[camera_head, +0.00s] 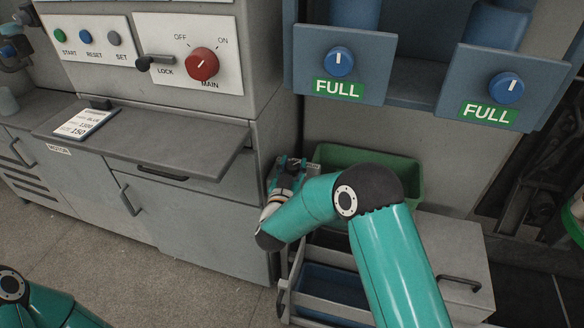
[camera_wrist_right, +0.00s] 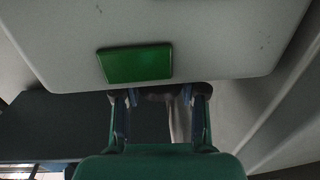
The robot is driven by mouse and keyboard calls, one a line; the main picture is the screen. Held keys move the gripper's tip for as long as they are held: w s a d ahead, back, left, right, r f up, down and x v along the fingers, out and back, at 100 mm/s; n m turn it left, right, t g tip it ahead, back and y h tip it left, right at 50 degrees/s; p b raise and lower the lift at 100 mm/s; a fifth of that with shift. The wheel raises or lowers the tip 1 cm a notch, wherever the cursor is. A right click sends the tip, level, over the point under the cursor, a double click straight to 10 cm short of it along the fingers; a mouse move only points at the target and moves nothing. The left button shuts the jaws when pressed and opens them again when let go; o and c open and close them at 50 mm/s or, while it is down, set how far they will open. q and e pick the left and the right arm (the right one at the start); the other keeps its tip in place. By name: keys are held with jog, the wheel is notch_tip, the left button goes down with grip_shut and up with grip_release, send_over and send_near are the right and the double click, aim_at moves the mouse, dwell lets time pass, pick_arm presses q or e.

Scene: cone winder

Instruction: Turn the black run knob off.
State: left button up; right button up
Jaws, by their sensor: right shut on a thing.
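My right gripper (camera_head: 291,164) is low beside the grey cabinet, left of the green bin. In the right wrist view its two fingers (camera_wrist_right: 160,98) are on either side of a dark knob (camera_wrist_right: 158,95) below a green plate (camera_wrist_right: 136,64) on a pale panel. The gripper is shut on this knob, which I take to be the black run knob. The fingers hide most of it, so I cannot read its turn. No lettering can be read on the green plate. My left gripper is outside the views.
Above are a red main knob (camera_head: 202,64), a black lock lever (camera_head: 146,62) and two blue knobs (camera_head: 339,61) marked FULL. A green bin (camera_head: 405,165) stands right of the gripper. A grey shelf (camera_head: 180,150) juts out at left. Open floor lies at lower left.

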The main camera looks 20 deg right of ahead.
jog(key=n+y+b, duration=0.2)
jog(key=y+b, duration=0.1)
jog(key=n+t+y+b, duration=0.1)
jog(key=n+y+b, duration=0.1)
jog(key=y+b, duration=0.1)
jog(key=n+t+y+b, duration=0.1)
jog(key=n+y+b, duration=0.1)
jog(key=y+b, duration=0.1)
jog(key=shift+f+n+y, duration=0.25)
jog(key=shift+n+y, duration=0.05)
jog(key=shift+y, duration=0.2)
jog(key=shift+a+r+n+y+b, duration=0.1)
jog(key=shift+r+n+y+b, duration=0.15)
jog(key=shift+n+y+b, duration=0.7)
jog(key=shift+m, duration=0.25)
jog(key=o, duration=1.1)
jog(key=s, duration=0.4)
jog(key=s+d, duration=0.1)
jog(key=s, duration=0.2)
jog(key=s+d, duration=0.1)
jog(key=s, duration=0.3)
jog(key=shift+s+d, duration=0.15)
jog(key=shift+s, duration=0.2)
